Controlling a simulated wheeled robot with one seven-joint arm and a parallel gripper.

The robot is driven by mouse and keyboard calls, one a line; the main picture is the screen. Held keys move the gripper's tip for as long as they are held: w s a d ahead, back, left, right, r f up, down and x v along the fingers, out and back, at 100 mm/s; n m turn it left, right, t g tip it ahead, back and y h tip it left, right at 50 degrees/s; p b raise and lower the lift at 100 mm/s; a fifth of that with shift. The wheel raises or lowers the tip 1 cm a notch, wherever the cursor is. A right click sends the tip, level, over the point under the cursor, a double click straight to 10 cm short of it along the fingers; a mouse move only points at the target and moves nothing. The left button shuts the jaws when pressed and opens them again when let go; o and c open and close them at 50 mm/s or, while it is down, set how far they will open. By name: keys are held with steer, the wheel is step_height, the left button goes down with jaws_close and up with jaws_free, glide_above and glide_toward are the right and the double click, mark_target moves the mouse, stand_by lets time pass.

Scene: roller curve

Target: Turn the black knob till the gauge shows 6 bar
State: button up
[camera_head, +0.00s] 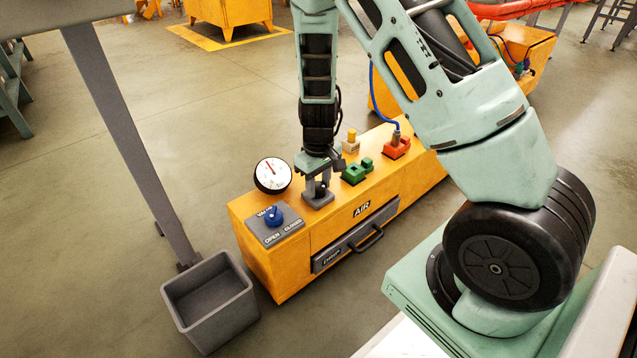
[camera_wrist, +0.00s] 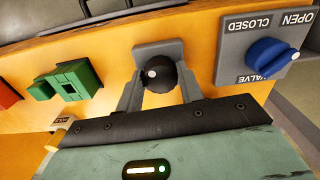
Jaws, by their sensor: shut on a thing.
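The black knob (camera_wrist: 166,76) with a white dot sits between the fingers of my gripper (camera_wrist: 158,82) in the wrist view. The gripper is shut on it, one finger on each side. In the head view my gripper (camera_head: 318,188) reaches down onto the grey base on the orange cabinet, and the knob is mostly hidden there. The round white gauge (camera_head: 272,175) stands just left of the gripper. Its red needle points up and slightly left. The gauge's numbers are too small to read.
The orange AIR cabinet (camera_head: 335,240) also carries a blue valve handle (camera_head: 273,216) on a grey plate, green blocks (camera_head: 355,171) and a red fitting (camera_head: 397,147) with a blue hose. A drawer handle (camera_head: 366,240) sticks out in front. A grey bin (camera_head: 210,301) stands at left.

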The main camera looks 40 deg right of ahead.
mark_target(318, 186)
steer(key=shift+r, duration=0.15)
steer(key=m+p, duration=0.3)
steer(key=p, duration=0.1)
steer(key=shift+r, duration=0.1)
steer(key=shift+w+m+p, duration=0.1)
steer(key=shift+m+p, duration=0.9)
steer(key=shift+m, duration=0.3)
steer(key=shift+f, duration=0.2)
steer(key=o, duration=1)
step_height(318, 186, up, 18)
steer(key=p, duration=0.8)
steer(key=shift+f, duration=0.25)
steer(key=shift+a, duration=0.15)
